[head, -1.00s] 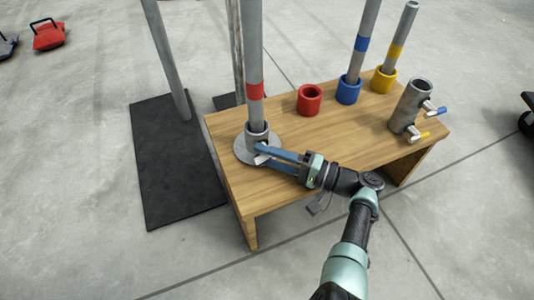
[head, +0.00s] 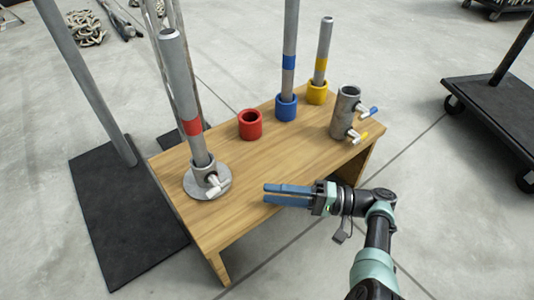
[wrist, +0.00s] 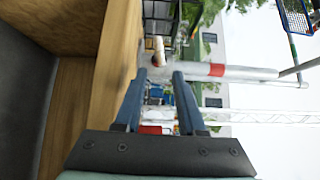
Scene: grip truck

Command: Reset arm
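My gripper (head: 287,194) is over the front of the wooden table, to the right of the metal base. Its two blue fingers are parallel with a gap between them and nothing held. In the wrist view my gripper (wrist: 160,78) also shows a clear gap. The red-banded pole (head: 181,95) stands in the round metal base (head: 208,181), which has a pale T-handle (head: 215,184) on its side. In the wrist view the red-banded pole (wrist: 245,72) runs sideways beyond the fingertips, apart from them.
The wooden table (head: 250,215) also bears a red ring (head: 250,124), a blue ring (head: 286,108) and a yellow ring (head: 317,92), the latter two with poles. A metal sleeve with handles (head: 345,112) stands at right. A dark cart (head: 500,95) is far right.

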